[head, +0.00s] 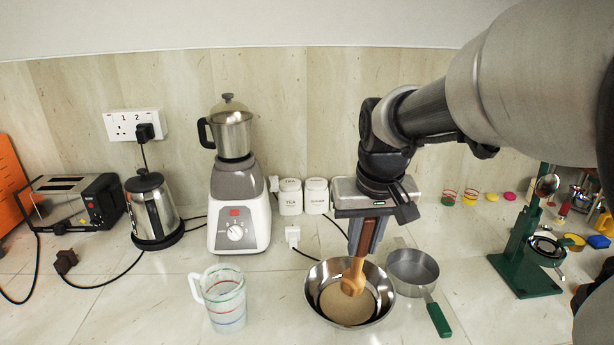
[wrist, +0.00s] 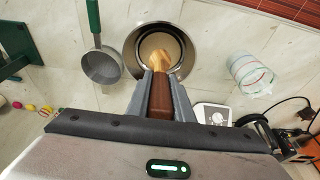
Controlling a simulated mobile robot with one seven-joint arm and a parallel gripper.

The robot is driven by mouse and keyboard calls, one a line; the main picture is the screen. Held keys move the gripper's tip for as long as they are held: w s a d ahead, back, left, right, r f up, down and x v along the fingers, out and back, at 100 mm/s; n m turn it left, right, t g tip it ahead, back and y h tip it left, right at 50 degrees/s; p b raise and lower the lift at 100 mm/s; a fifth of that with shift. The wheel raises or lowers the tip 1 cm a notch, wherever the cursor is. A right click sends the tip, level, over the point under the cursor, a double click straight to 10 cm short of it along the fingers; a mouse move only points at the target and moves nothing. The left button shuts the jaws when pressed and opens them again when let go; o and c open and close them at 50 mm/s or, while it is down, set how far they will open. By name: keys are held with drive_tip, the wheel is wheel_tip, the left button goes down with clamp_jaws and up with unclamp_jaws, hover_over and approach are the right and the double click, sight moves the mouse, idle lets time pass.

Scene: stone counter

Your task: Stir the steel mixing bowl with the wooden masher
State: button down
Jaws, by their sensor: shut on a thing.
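The steel mixing bowl (head: 375,308) stands on the counter in front of me, with a tan layer in its bottom. It also shows in the wrist view (wrist: 133,50), beyond the fingertips. My gripper (head: 366,240) is above the bowl, pointing down, and is shut on the brown handle of the wooden masher (head: 353,277). The masher hangs slightly tilted, its pale wooden head inside the bowl, at or just above the tan contents; I cannot tell if it touches. In the wrist view the masher (wrist: 160,95) sits between the two grey fingers (wrist: 160,92).
A steel pan (head: 413,270) with a green handle stands close to the bowl's right. A clear measuring jug (head: 224,300) stands to its left. A blender (head: 238,205), kettle (head: 152,210) and toaster (head: 75,200) line the back left. A green stand (head: 525,265) is at right.

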sight(366, 220)
drive_tip(key=shift+w+p+v, duration=0.2)
drive_tip(key=shift+p+v, duration=0.5)
drive_tip(key=shift+v, duration=0.15)
drive_tip(key=shift+w+p+v, duration=0.2)
drive_tip(key=shift+p+v, duration=0.45)
drive_tip(key=shift+v, duration=0.2)
drive_tip(key=shift+w+p+v, duration=0.2)
drive_tip(key=shift+p+v, duration=0.5)
drive_tip(key=shift+v, duration=0.1)
drive_tip(key=shift+r, duration=0.1)
